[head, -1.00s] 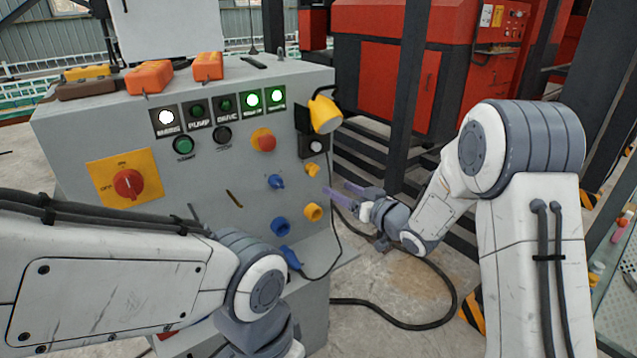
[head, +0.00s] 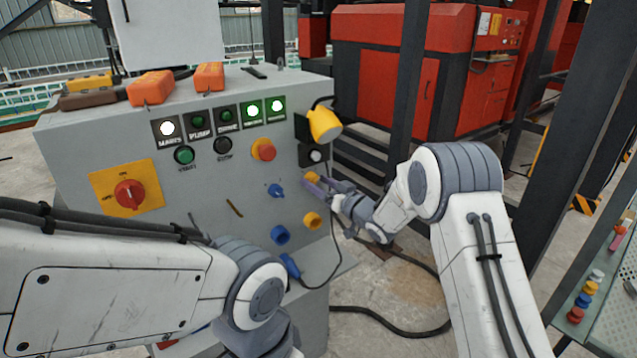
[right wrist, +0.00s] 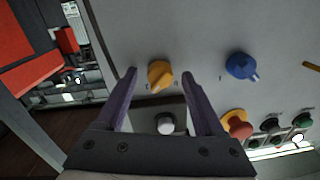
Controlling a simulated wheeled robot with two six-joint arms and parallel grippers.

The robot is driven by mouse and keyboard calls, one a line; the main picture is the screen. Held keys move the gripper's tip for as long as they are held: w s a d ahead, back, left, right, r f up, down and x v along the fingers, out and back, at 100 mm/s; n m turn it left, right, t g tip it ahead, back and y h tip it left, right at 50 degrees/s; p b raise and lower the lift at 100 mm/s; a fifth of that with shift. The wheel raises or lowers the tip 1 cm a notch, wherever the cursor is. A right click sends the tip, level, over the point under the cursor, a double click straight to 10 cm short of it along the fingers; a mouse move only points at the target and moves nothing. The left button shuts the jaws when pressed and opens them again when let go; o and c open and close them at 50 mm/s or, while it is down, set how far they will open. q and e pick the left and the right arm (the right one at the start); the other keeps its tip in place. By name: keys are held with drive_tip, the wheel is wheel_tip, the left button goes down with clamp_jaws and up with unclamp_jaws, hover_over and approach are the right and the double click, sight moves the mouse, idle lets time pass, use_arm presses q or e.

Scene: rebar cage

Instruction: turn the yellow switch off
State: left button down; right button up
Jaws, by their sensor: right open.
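The yellow switch (head: 311,177) is a small rotary knob near the right edge of the grey control panel's front. In the right wrist view the yellow switch (right wrist: 160,74) shows between my fingers, its pointer end toward the lower left of that picture. My right gripper (head: 315,187) is open and empty at the knob, with one purple finger on each side in the right wrist view (right wrist: 158,76). I cannot tell whether a finger touches the knob. My left arm crosses the lower left; its gripper is out of the picture.
A blue switch (head: 276,190) sits left of the yellow one, and a yellow socket (head: 312,220) is below. A black cable (head: 390,322) lies on the floor.

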clamp_jaws()
drive_tip(key=shift+r+n+h+b, duration=0.1)
drive_tip(key=shift+n+h+b, duration=0.2)
drive_tip(key=shift+n+b, duration=4.1)
drive_tip(key=shift+r+n+h+b, duration=0.1)
drive_tip(key=shift+n+h+b, duration=0.2)
drive_tip(key=shift+n+b, duration=4.1)
